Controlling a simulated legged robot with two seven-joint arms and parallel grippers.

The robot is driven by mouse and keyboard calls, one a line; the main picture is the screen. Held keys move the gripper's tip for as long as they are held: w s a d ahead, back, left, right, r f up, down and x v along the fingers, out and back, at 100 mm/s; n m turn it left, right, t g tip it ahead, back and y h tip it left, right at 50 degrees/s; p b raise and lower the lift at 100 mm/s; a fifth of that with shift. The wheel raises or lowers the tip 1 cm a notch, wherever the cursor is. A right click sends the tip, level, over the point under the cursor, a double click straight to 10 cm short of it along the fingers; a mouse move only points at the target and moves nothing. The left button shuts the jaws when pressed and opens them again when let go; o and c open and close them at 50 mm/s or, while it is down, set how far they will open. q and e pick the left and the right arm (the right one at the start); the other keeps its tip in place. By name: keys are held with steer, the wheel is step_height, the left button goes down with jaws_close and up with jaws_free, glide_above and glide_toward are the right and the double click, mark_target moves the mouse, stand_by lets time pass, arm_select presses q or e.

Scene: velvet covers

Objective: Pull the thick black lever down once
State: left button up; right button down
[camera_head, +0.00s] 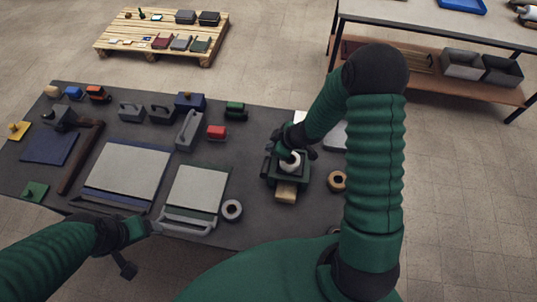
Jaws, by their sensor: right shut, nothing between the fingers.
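A green and black device (304,181) with a white round part (290,160) and a tan block at its front stands at the right of the dark table. My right gripper (290,147) is shut and empty, right at the back of this device; whether it touches it is unclear. I cannot pick out a thick black lever for certain; the gripper and arm hide part of the device. My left gripper (146,228) is low over the table's front edge, left of a grey handle (187,222). Its fingers are too small to read.
The dark table (250,225) also holds two grey-topped boards (128,172), a long dark brown bar (80,158), tape rolls (232,210) and several grey, red and green handled tools. A pallet (120,45) and a shelved bench (420,30) stand behind.

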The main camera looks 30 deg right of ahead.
steer(key=shift+f, duration=0.1)
stand_by(0.8)
steer(key=shift+s+a+f+b, duration=0.15)
steer(key=shift+f+b, duration=0.05)
steer(key=shift+b, duration=0.1)
steer(key=shift+s+a+f+b, duration=0.1)
steer(key=shift+s+f+b, duration=0.05)
steer(key=shift+f+b, duration=0.25)
stand_by(0.5)
